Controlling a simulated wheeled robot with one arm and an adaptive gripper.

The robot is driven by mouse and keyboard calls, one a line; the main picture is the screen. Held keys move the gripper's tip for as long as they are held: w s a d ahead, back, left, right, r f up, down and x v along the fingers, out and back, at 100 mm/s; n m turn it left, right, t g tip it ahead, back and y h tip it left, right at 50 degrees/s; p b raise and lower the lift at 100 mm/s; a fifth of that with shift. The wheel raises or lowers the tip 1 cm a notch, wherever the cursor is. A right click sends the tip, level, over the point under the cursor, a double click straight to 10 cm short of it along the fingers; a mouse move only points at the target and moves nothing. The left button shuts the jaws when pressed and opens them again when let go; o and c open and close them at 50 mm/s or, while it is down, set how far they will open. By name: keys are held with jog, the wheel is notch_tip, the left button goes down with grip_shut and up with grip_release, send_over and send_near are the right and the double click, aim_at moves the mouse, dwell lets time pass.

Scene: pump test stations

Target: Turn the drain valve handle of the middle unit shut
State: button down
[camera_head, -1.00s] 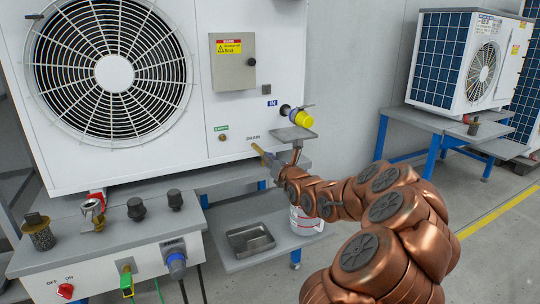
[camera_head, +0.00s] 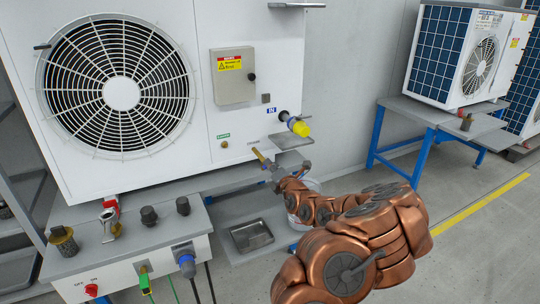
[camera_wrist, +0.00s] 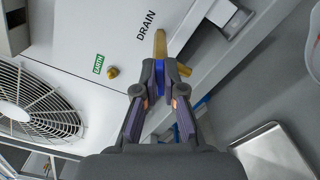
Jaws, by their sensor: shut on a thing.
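The near white pump unit (camera_head: 180,160) with a large fan fills the left of the head view. A brass part (camera_wrist: 184,70) shows beside the right finger. The valve body is mostly hidden by the fingers.
A metal tray (camera_head: 251,236) lies below. A control bench (camera_head: 130,265) with plugs stands at front left. A second unit (camera_head: 455,60) stands at right. Open floor lies at right.

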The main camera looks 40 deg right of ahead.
jog(key=shift+f+m+p, duration=0.15)
jog(key=shift+m+p, duration=2.5)
jog(key=shift+m, duration=0.45)
jog(key=c, duration=1.3)
grip_release()
jog(key=shift+s, duration=0.1)
jog(key=shift+v, duration=5.9)
